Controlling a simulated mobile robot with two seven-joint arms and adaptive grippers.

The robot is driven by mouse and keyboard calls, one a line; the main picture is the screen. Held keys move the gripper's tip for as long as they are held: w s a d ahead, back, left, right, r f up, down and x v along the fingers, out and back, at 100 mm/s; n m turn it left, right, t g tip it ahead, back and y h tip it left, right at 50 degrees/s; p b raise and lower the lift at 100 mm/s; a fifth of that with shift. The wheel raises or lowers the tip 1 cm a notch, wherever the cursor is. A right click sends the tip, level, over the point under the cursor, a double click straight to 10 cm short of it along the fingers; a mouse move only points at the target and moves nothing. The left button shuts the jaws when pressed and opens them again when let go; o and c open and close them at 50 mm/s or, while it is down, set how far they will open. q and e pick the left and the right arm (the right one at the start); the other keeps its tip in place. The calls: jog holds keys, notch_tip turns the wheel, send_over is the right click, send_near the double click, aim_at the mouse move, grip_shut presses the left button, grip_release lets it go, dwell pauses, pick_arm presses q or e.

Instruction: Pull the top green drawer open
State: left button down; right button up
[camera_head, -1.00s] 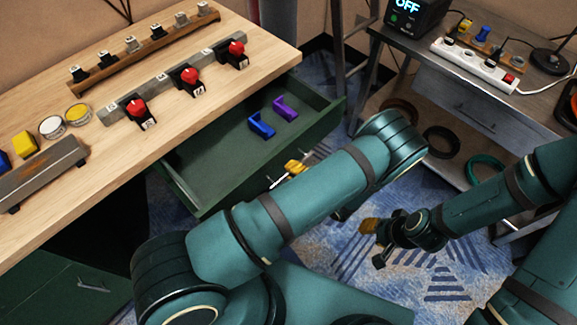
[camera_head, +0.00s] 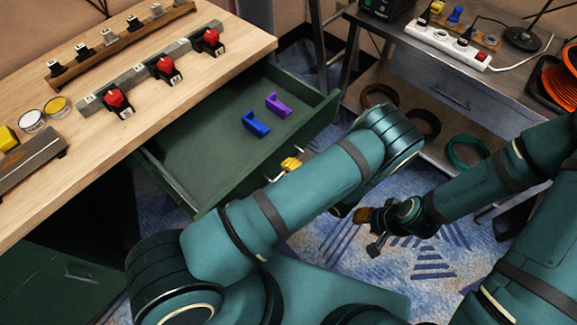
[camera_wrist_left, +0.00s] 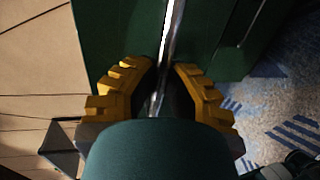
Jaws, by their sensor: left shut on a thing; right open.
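The top green drawer (camera_head: 205,160) stands well out from under the wooden workbench in the head view. A blue piece (camera_head: 256,124) and a purple piece (camera_head: 278,105) lie inside it. My left gripper (camera_head: 291,165) is at the drawer's front, its yellow fingers partly hidden behind my left arm. In the left wrist view its fingers (camera_wrist_left: 160,88) are shut on the silver drawer handle (camera_wrist_left: 171,35). My right gripper (camera_head: 368,231) is open and empty, low over the carpet to the right of the drawer.
The workbench (camera_head: 150,110) carries red-topped switches (camera_head: 166,66), round tins (camera_head: 44,113) and a grey bar. A closed green drawer or door (camera_head: 60,275) is lower left. A metal side table (camera_head: 440,82) with a power strip (camera_head: 446,43) stands right. Patterned carpet lies between.

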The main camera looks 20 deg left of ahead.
pick_arm(q)
jog(key=c, duration=1)
grip_release()
jog(key=shift+r, duration=0.1)
notch_tip(320, 180, up, 10)
jog(key=shift+f, duration=0.1)
